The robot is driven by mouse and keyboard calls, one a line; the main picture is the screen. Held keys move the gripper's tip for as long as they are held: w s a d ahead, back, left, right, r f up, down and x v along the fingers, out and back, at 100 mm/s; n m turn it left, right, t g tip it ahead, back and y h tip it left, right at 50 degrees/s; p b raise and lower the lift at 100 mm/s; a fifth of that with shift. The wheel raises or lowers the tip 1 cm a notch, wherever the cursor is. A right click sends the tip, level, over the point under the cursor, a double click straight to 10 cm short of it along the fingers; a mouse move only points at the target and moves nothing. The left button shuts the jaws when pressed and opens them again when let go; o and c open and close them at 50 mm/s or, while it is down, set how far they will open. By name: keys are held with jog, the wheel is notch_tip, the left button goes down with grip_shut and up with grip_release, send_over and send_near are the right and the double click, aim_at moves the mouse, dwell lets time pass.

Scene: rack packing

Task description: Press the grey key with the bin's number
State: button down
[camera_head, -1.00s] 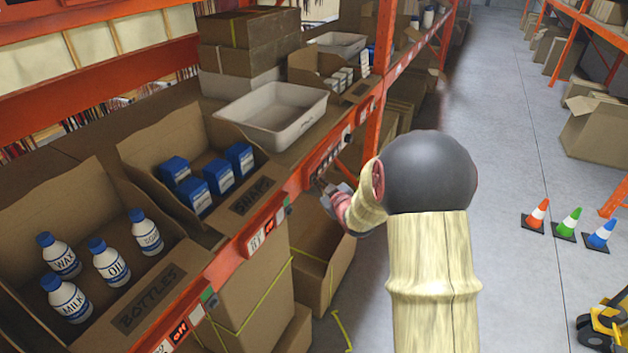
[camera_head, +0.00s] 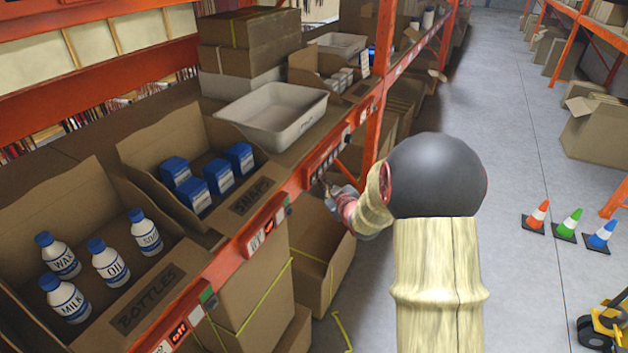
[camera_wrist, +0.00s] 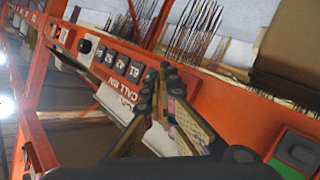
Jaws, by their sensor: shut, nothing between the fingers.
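A row of grey keys (camera_wrist: 122,64) sits on the orange rail beside a "CALL BIN" label (camera_wrist: 118,84) in the wrist view. The key marks are mostly too small or turned to read. In the head view the key panel (camera_head: 325,157) is on the shelf's front rail, past the blue-box bin. My gripper (camera_head: 325,187) is shut and empty, just in front of and below that panel. In the wrist view my gripper's fingers (camera_wrist: 160,88) overlap the near end of the key row and hide part of it. I cannot tell whether they touch a key.
A bin of bottles (camera_head: 146,300), a bin of blue boxes (camera_head: 251,196) and an empty white tray (camera_head: 272,118) stand on the shelf. An orange upright (camera_head: 378,85) rises beyond the panel. A green-and-black switch (camera_wrist: 297,150) is on the rail. The aisle floor (camera_head: 500,130) is open.

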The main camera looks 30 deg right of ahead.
jog(key=s, duration=0.1)
jog(key=s+d, duration=0.1)
jog(key=s, duration=0.1)
jog(key=s+d, duration=0.1)
jog(key=shift+s+d, duration=0.2)
jog(key=shift+d, duration=0.05)
dwell(0.3)
jog(key=shift+f, duration=0.1)
dwell(0.7)
